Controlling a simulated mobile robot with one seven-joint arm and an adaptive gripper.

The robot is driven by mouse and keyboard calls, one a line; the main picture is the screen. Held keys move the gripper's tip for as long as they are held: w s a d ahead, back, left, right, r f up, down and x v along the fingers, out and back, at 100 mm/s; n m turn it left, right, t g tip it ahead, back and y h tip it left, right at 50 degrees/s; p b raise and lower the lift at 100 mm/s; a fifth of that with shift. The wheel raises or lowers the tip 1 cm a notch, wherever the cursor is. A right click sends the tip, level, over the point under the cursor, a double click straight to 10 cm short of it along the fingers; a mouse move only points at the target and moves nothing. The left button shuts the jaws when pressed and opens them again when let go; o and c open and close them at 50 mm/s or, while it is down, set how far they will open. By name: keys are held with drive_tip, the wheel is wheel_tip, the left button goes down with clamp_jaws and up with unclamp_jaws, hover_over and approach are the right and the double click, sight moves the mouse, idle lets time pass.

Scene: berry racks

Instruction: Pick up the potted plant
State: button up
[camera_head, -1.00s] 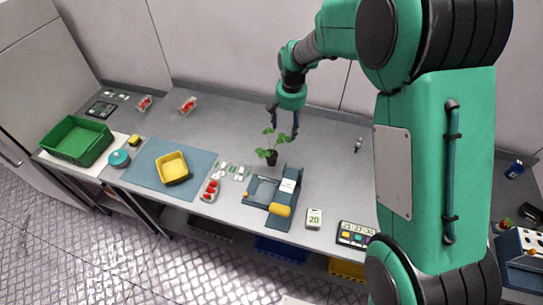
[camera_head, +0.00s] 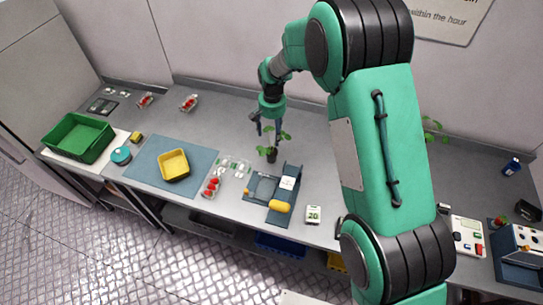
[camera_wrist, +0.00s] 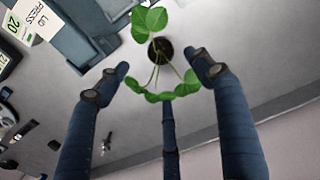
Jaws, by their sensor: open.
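The potted plant (camera_head: 271,155) stands upright on the grey counter, a small dark pot with several green leaves on thin stems. My gripper (camera_head: 268,132) is open just above and behind it, pointing down, its fingers close to the leaves. In the wrist view the dark pot (camera_wrist: 160,50) shows at the top centre, with leaves (camera_wrist: 172,92) hanging between the spread fingers of my gripper (camera_wrist: 158,70). No finger clearly touches the pot. Some stems and leaves overlap the fingers in the head view.
A blue-grey press stand (camera_head: 284,187) with a yellow handle stands just in front of the plant. A punnet of red berries (camera_head: 211,187), a yellow basket (camera_head: 174,166) and a green crate (camera_head: 78,138) lie to the left. A card marked 20 (camera_head: 313,215) stands to the right.

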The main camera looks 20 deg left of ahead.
sight(271, 152)
drive_tip(key=shift+f, duration=4.1)
drive_tip(key=shift+p, duration=0.3)
drive_tip(key=shift+s+a+f+p, duration=0.1)
drive_tip(key=shift+f+p, duration=0.3)
drive_tip(key=shift+f, duration=2.2)
drive_tip(key=c, duration=1.3)
